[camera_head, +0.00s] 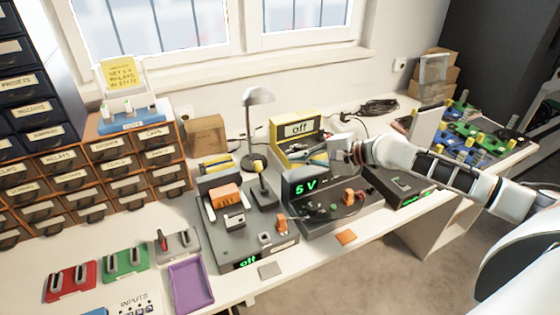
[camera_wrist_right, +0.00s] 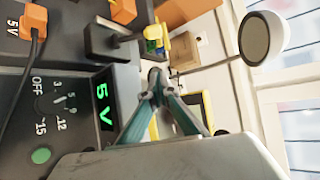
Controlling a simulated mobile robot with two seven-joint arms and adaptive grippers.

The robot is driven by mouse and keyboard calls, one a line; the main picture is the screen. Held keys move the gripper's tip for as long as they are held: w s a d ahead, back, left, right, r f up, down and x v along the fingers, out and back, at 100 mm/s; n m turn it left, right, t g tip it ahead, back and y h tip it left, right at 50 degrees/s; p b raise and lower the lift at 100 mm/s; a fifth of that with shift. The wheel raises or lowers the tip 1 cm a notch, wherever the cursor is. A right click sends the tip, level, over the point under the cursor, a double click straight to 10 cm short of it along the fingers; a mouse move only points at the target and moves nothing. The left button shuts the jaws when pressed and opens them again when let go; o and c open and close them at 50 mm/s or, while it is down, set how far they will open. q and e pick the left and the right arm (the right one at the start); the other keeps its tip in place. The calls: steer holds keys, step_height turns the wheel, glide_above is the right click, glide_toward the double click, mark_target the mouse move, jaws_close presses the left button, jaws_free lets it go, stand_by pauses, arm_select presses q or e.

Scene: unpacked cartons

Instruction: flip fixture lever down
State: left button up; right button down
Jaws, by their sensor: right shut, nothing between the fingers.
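The grey fixture (camera_head: 238,258) stands mid-table with a green "off" display at its front. Its upright dark lever (camera_head: 262,185) rises from a black block at the right side and has a yellow top. In the wrist view a black block with a post (camera_wrist_right: 108,42) shows at the top, with a yellow knob-like part near its end. My right gripper (camera_head: 322,154) is up and to the right of the lever, above the 5 V unit, not touching the lever. In the wrist view its fingertips (camera_wrist_right: 155,76) meet with nothing between them. My left gripper is not in view.
The 5 V power unit (camera_head: 330,212) stands right of the fixture, and a yellow meter (camera_head: 294,131) reading "off" stands behind. A desk lamp (camera_head: 258,97) rises at the back. A purple tray (camera_head: 190,288) and coloured blocks lie front left. Drawers fill the left.

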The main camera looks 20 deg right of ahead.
mark_target(260, 177)
steer(key=x, duration=1)
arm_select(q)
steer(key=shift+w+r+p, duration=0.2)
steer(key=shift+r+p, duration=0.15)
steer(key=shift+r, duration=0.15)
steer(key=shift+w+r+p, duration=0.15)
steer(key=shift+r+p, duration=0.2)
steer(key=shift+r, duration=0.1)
arm_select(e)
steer(key=s, duration=0.1)
steer(key=s+a+r, duration=0.1)
steer(key=s+a, duration=0.1)
steer(key=shift+s+r, duration=0.1)
steer(key=shift+r, duration=0.3)
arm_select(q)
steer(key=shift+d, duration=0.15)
arm_select(e)
steer(key=shift+s, duration=0.15)
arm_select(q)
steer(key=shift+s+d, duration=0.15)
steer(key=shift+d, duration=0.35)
arm_select(e)
steer(key=shift+s+r+n+t, duration=0.2)
steer(key=shift+n+t, duration=0.1)
steer(key=shift+t, duration=0.1)
